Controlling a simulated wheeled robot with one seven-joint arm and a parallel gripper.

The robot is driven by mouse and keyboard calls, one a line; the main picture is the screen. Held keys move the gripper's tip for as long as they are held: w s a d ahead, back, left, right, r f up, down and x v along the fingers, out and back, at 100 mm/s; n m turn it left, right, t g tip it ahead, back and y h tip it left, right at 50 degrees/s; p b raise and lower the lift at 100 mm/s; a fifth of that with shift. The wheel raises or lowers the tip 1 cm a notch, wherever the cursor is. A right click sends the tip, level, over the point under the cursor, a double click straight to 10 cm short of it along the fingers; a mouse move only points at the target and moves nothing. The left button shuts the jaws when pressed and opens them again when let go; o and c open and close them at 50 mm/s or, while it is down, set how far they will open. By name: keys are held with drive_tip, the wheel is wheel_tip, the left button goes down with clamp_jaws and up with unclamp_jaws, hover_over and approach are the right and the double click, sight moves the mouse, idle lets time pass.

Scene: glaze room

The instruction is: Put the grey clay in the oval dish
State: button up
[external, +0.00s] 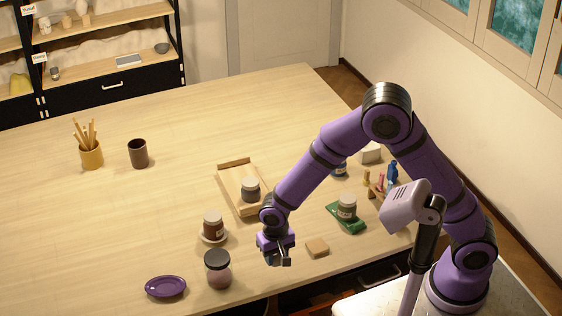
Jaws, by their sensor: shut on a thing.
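The oval dish (166,287) is purple and shallow, and lies empty on the table near the front left. My gripper (278,259) is above the front part of the table, to the right of the dish and clear of it. It points down and is shut on a small greyish thing, which looks like the grey clay. The fingers hide most of it, so its shape is not clear.
A dark-lidded jar (218,268) stands between my gripper and the dish, with a brown jar (213,226) behind it. A tan block (317,247) lies right of my gripper. A wooden board (228,183) carries another jar. The table's left side is mostly clear.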

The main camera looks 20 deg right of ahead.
drive_tip(key=s+a+r, duration=0.1)
drive_tip(key=s+a, duration=0.2)
drive_tip(key=a, duration=0.5)
drive_tip(key=s+a+r, duration=0.1)
drive_tip(key=s+a, duration=0.3)
drive_tip(key=a, duration=0.5)
hover_over(178, 291)
drive_tip(key=shift+f+m, duration=0.4)
drive_tip(key=shift+f, duration=2.15)
drive_tip(key=shift+f, duration=0.3)
drive_tip(key=o, duration=0.9)
drive_tip(key=shift+o, duration=0.2)
wheel_tip(178, 291, up, 13)
drive_tip(key=shift+f, duration=0.2)
